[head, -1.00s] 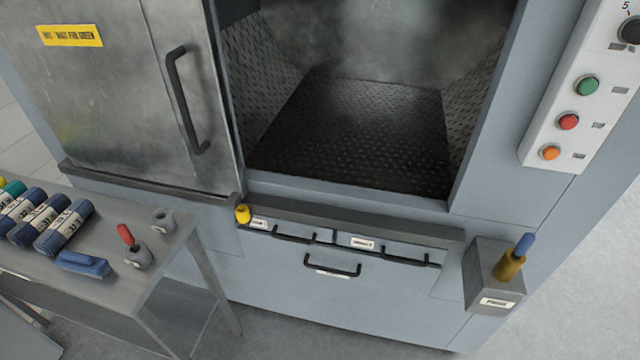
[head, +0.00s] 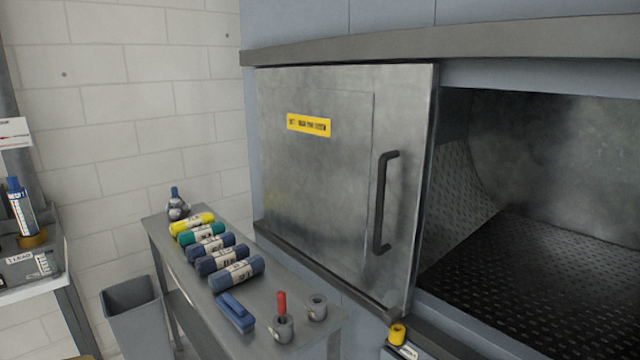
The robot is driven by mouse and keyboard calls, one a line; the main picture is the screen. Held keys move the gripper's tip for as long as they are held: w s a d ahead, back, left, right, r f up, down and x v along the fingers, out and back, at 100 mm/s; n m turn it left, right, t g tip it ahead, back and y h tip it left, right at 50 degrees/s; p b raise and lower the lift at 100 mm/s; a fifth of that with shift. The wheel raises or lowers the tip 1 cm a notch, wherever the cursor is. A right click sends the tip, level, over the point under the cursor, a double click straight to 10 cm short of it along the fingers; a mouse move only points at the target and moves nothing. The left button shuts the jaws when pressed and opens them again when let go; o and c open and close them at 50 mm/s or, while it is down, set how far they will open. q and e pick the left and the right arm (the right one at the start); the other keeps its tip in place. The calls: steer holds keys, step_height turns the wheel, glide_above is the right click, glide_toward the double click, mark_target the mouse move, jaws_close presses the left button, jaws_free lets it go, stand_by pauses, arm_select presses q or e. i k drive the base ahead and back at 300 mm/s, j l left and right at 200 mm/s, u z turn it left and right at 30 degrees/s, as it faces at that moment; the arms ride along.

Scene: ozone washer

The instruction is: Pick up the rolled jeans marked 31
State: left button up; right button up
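Several rolls with white printed labels lie in a row on a narrow grey table (head: 262,290). From far to near they are a yellow roll (head: 187,225), a green roll (head: 199,234), and three dark blue denim-like rolls: the farthest blue one (head: 207,248), the middle blue one (head: 218,260) and the nearest blue one (head: 233,274). The numbers on the labels are too small to read, so I cannot tell which is marked 31. Neither of my grippers is in view.
A blue object (head: 236,312), a red-handled tool in a grey cup (head: 282,328) and another cup (head: 317,308) stand near the table's front. A metal door (head: 330,190) with a black handle is right of the table. A grey bin (head: 131,308) stands left.

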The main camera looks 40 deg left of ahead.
mark_target(217, 261)
steer(key=u, duration=1.45)
steer(key=i+j, duration=0.05)
